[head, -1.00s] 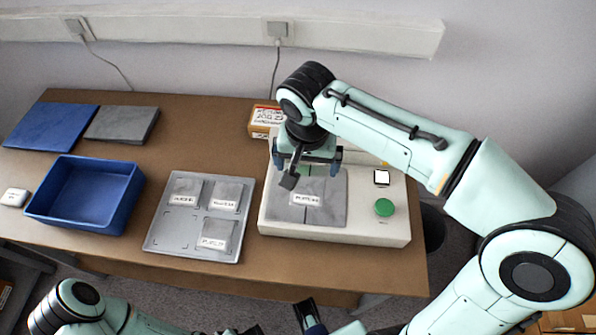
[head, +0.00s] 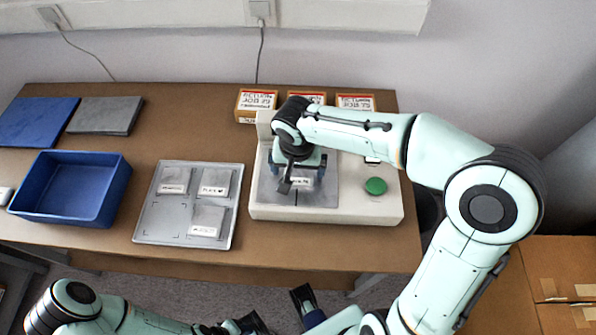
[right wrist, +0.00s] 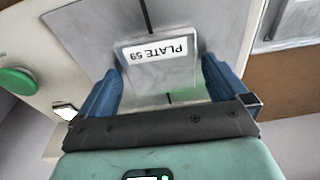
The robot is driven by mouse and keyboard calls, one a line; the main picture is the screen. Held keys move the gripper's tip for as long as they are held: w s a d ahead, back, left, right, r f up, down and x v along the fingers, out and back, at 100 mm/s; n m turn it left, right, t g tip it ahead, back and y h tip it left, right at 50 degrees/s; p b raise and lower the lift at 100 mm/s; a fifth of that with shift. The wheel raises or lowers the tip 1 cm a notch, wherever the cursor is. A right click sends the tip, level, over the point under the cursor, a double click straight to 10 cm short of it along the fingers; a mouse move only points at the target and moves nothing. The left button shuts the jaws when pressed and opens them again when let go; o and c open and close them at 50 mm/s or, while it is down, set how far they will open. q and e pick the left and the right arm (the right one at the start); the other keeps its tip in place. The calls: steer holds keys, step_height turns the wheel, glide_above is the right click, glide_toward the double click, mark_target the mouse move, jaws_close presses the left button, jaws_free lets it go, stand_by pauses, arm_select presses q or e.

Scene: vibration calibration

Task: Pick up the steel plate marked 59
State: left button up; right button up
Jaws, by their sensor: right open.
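The steel plate marked 59 (right wrist: 168,76) is a small grey square with a white label, upside down in the right wrist view. It lies on the grey pad of the white machine; in the head view, its label (head: 299,181) shows beneath my right gripper. My right gripper (right wrist: 160,88) is open, with a blue finger on either side of the plate and a gap visible near the fingers. In the head view the right gripper (head: 297,177) hides part of the plate. My left gripper (head: 277,315) is low at the bottom edge, partly cut off.
The machine (head: 330,212) has a green button (head: 376,186) at right. A grey tray (head: 150,225) with several labelled plates is left of it. A blue bin (head: 66,216) stands farther left. Small boxes (head: 256,99) stand behind the machine. Brown table shows between bin and tray.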

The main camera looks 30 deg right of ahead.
steer(key=c, duration=1.2)
steer(key=shift+c, duration=0.9)
steer(key=shift+r, duration=0.15)
